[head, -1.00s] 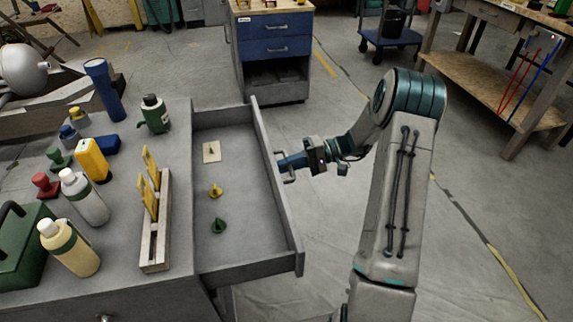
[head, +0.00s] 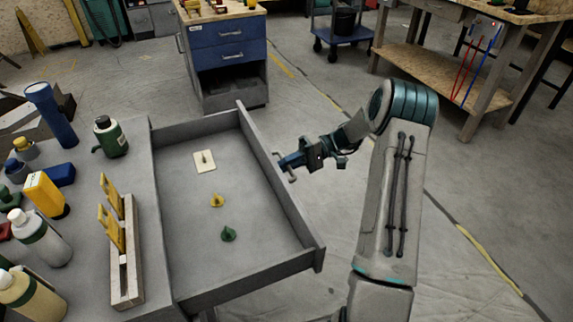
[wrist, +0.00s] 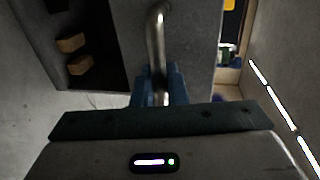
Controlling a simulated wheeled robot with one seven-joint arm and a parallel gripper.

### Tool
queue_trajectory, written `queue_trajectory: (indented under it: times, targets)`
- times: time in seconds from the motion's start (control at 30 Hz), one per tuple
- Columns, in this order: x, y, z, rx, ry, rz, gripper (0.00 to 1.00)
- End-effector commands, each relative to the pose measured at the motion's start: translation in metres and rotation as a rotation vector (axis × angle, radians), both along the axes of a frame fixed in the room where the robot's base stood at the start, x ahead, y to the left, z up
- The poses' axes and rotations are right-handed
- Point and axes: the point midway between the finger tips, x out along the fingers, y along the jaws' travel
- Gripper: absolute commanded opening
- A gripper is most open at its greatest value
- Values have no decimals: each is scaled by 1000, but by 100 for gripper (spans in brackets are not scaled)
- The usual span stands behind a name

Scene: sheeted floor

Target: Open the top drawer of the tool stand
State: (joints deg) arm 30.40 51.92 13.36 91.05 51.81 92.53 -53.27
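The tool stand's grey top drawer (head: 290,205) is pulled far out to the right of the grey top (head: 85,170) in the head view. A white piece (head: 205,160), a yellow piece (head: 217,201) and a green piece (head: 228,234) lie inside it. My gripper (head: 286,163) is at the outer face of the drawer front. In the wrist view its blue fingers (wrist: 158,92) are closed around the metal bar handle (wrist: 156,38). The exact finger contact is partly hidden by the gripper body.
Bottles, a yellow box (head: 45,194) and a slotted rack (head: 126,262) stand on the stand's top. A blue drawer cabinet (head: 230,50) is behind, with a cart (head: 350,35) and a workbench (head: 440,75) further right.

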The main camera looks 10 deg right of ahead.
Motion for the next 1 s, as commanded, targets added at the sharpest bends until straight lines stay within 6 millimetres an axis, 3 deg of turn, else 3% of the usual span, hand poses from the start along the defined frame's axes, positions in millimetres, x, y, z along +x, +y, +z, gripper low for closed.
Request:
queue_trajectory:
  times: [0.03, 0.1, 0.47, 0.57, 1.0]
  targets:
    - [1, 0, 2, 1, -5, -3, 18]
    - [1, 0, 2, 1, -5, -3, 31]
    - [2, -7, 2, 0, -2, -6, 31]
    - [4, -19, 5, 1, -3, -6, 31]
    - [19, -108, 24, 1, -4, -3, 31]
